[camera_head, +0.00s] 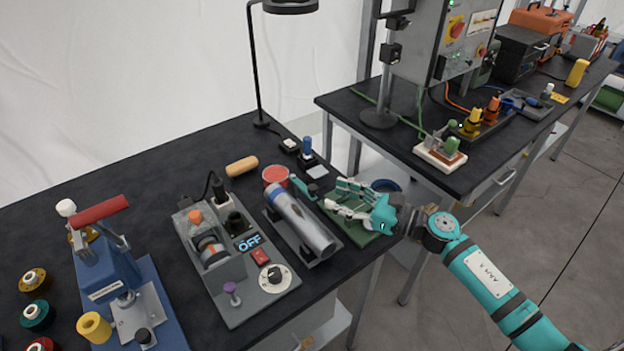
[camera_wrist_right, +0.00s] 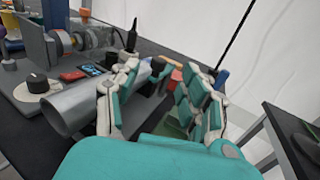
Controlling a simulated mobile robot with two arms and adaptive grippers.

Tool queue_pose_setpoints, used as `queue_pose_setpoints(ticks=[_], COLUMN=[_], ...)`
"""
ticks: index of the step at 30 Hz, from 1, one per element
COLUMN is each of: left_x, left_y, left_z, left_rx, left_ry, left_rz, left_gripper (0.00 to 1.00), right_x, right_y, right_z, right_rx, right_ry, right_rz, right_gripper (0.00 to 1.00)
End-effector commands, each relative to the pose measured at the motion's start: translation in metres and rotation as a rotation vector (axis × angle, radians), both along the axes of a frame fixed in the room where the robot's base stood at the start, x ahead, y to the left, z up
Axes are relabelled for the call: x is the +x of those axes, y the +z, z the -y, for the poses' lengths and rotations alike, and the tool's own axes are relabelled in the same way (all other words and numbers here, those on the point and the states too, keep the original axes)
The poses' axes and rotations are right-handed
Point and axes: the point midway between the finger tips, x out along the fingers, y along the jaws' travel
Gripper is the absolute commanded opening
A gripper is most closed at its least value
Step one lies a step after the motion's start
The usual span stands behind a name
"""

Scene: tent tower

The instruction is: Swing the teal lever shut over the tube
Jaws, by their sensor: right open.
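The tube (camera_head: 305,225) is a silver cylinder lying in a dark cradle in the middle of the bench, with a blue band near its far end. The teal lever (camera_head: 300,186) stands out beside the tube's far right side, not across it, with a dark knob by it. My right gripper (camera_head: 343,199) is open and empty, to the right of the tube and near the lever, its fingers pointing left. In the right wrist view the tube (camera_wrist_right: 85,105) lies left of my open fingers (camera_wrist_right: 160,90); the lever is mostly hidden behind them. My left gripper is not in view.
A grey control box (camera_head: 235,270) with an OFF display stands left of the tube. A blue press (camera_head: 110,280) with a red handle is further left. A red round container (camera_head: 275,175) sits just behind the lever. A green mat (camera_head: 352,228) lies under my right gripper.

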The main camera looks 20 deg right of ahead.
Motion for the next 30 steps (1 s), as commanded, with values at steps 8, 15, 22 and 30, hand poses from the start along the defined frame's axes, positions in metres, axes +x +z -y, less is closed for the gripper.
queue_pose_setpoints(ticks=[8, 15, 22, 30], left_x=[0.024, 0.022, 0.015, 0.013], left_y=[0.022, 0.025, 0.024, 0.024], left_z=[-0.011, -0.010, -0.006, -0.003], left_rx=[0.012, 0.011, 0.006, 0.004], left_ry=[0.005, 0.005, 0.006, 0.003], left_rz=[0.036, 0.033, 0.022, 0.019], left_gripper=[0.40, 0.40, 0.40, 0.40], right_x=[0.037, 0.049, 0.049, 0.049], right_y=[0.003, 0.000, -0.001, 0.000], right_z=[-0.038, -0.050, -0.051, -0.050], right_rx=[0.003, -0.001, -0.001, -0.001], right_ry=[0.000, 0.000, 0.000, 0.000], right_rz=[0.000, 0.000, -0.001, -0.001], right_gripper=[0.46, 0.46, 0.46, 0.15])
